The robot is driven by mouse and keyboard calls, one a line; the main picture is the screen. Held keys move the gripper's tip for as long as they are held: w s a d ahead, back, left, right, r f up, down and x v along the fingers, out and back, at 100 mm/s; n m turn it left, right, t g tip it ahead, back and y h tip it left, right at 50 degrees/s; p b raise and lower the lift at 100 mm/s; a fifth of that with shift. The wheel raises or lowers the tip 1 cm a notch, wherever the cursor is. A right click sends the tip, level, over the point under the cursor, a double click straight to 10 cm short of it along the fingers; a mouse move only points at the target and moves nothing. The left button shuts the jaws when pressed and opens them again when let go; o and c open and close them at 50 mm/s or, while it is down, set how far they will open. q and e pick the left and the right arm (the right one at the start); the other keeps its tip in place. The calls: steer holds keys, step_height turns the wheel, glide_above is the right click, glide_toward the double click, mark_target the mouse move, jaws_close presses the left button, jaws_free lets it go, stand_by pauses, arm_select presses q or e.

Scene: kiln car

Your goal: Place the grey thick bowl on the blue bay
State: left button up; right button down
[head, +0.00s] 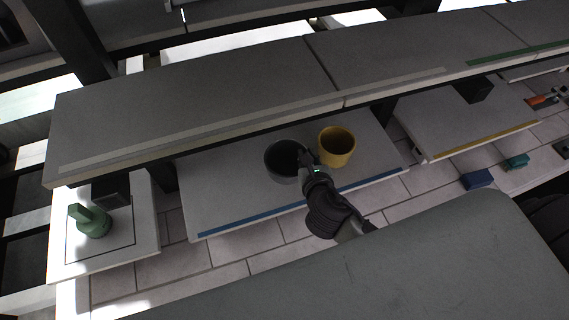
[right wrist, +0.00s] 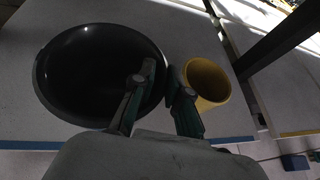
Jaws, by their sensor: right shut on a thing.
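The grey thick bowl (head: 283,163) is dark, round and upright, over the blue bay (head: 215,203), a pale slab with a blue strip along its front edge. My right gripper (head: 308,166) is shut on the bowl's right wall. In the right wrist view, one finger of the gripper (right wrist: 160,88) is inside the bowl (right wrist: 92,72) and the other is outside it. I cannot tell whether the bowl's base touches the slab. My left gripper is not in view.
A yellow cup (head: 337,147) stands close to the right of the bowl on the blue bay. A long grey upper shelf (head: 200,105) overhangs the back. A yellow-striped bay (head: 455,125) lies right, and a green object (head: 93,222) stands on a slab at left.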

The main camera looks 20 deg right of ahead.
mark_target(270, 161)
steer(key=w+a+f, duration=0.2)
steer(key=a, duration=0.1)
steer(key=w+a+f, duration=0.1)
steer(key=a, duration=0.1)
steer(key=shift+w+f+b, duration=0.2)
steer(key=shift+f+b, duration=0.1)
steer(key=w+a+f, duration=0.2)
steer(key=a, duration=0.1)
step_height(270, 161, down, 4)
steer(key=shift+a+f+b, duration=0.1)
steer(key=shift+a+b, duration=0.05)
steer(key=shift+b, duration=0.55)
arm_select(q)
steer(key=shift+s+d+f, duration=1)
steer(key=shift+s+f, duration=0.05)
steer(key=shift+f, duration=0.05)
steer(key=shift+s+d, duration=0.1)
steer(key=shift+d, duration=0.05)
arm_select(e)
steer(key=shift+f, duration=0.1)
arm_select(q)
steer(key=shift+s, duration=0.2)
arm_select(e)
steer(key=c, duration=1.2)
jaws_free()
steer(key=shift+f, duration=0.1)
steer(key=shift+o, duration=0.2)
